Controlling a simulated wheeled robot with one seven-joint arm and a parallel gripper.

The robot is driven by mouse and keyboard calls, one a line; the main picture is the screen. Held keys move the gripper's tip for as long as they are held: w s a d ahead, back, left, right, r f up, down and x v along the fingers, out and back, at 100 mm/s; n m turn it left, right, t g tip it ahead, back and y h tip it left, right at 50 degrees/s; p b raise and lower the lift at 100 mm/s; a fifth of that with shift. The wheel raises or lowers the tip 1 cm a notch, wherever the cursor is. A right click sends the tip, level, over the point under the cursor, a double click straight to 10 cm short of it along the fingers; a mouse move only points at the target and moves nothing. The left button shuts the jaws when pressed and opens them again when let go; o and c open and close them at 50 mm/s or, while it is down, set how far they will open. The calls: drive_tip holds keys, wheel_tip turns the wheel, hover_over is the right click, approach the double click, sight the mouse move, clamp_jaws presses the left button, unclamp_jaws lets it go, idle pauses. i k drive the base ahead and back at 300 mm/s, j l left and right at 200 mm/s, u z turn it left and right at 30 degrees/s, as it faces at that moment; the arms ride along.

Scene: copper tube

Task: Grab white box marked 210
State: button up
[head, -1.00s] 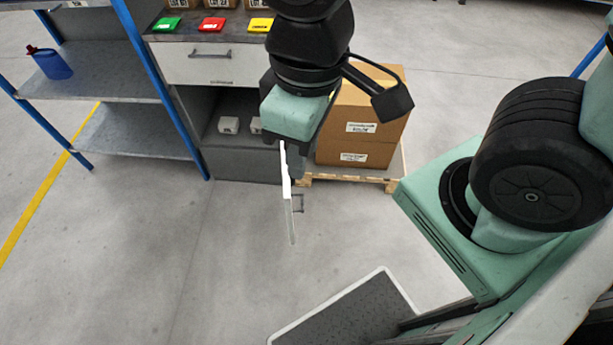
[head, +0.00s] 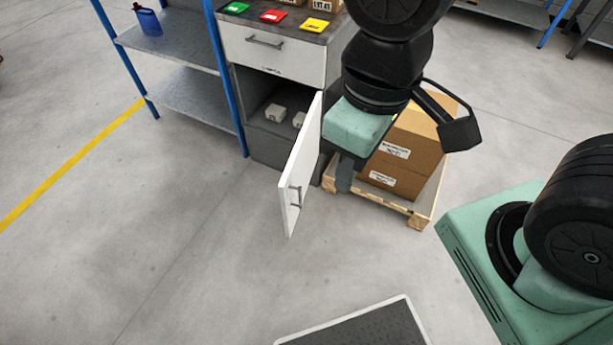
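Two small white boxes sit inside the open lower compartment of the grey cabinet (head: 272,147). The left white box (head: 275,112) shows whole. The right white box (head: 299,120) is partly covered by the cabinet's white door (head: 299,175). I cannot read 210 on either box. The door stands swung open, its handle facing right. My gripper (head: 345,176) points down just right of the door, apart from both boxes. Its fingers look dark and overlap from this angle, so their opening is unclear. I see nothing held in it.
A closed white drawer (head: 272,50) is above the compartment. A blue shelf rack (head: 195,95) stands left. Brown cartons (head: 402,150) on a pallet (head: 422,208) stand behind and right of my gripper. Floor left of the door is clear.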

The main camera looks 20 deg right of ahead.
sight(277, 113)
drive_tip(key=i+j+u, duration=1.1)
drive_tip(key=i, duration=0.2)
drive_tip(key=i+j, duration=0.1)
drive_tip(key=i, duration=0.45)
drive_tip(key=i+j+u, duration=0.1)
drive_tip(key=i, duration=0.5)
drive_tip(key=i+l+z, duration=0.15)
drive_tip(key=i+z, duration=0.45)
drive_tip(key=z, duration=0.2)
drive_tip(key=i+z, duration=0.4)
drive_tip(key=i+j+z, duration=0.1)
drive_tip(key=z, duration=0.3)
drive_tip(key=i+z, duration=0.3)
drive_tip(key=i, duration=0.15)
drive_tip(key=i+z, duration=0.3)
drive_tip(key=i, duration=0.15)
